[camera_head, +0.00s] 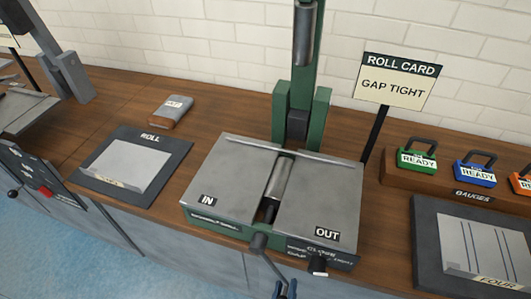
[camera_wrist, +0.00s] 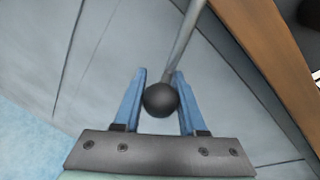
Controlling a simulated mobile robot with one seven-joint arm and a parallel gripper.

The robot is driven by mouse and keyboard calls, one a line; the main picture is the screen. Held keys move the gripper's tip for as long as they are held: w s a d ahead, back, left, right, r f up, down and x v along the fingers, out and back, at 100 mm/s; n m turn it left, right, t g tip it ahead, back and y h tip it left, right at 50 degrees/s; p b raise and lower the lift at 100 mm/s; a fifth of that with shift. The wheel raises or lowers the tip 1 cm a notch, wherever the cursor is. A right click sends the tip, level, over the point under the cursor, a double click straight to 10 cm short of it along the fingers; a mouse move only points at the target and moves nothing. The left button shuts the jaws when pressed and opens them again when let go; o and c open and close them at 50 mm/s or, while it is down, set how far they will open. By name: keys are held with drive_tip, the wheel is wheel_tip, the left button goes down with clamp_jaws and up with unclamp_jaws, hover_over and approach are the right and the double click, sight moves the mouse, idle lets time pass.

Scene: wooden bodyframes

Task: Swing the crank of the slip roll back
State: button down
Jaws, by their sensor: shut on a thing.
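The slip roll (camera_head: 330,190) stands on the wooden bench, with a grey top marked IN and OUT and a green frame. Its crank (camera_head: 258,243) comes off the front and hangs down over the bench's front edge. My gripper (camera_head: 285,290) shows at the bottom edge of the head view, at the crank's lower end. In the wrist view my gripper (camera_wrist: 160,95) has its two blue fingers on either side of the crank's black ball knob (camera_wrist: 160,100), shut on it. The crank's grey rod (camera_wrist: 185,45) runs up from the knob.
A sign (camera_head: 394,83) reads ROLL CARD, GAP TIGHT. A dark mat marked ROLL (camera_head: 150,138) lies to the left, and several READY padlocks (camera_head: 417,158) stand on a rack at the right. Grey cabinet fronts (camera_wrist: 100,60) lie behind the knob.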

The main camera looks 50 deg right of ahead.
drive_tip(key=s+d+r+n+g+p, duration=0.1)
drive_tip(key=s+d+r+n+p, duration=0.1)
drive_tip(key=s+r+n+p, duration=0.2)
drive_tip(key=shift+s+d+r+g+h+p, duration=0.35)
drive_tip(key=shift+s+r+p, duration=0.45)
drive_tip(key=shift+s+p, duration=0.95)
drive_tip(key=shift+c, duration=2.4)
unclamp_jaws()
drive_tip(key=shift+w, duration=0.1)
drive_tip(key=shift+w, duration=0.1)
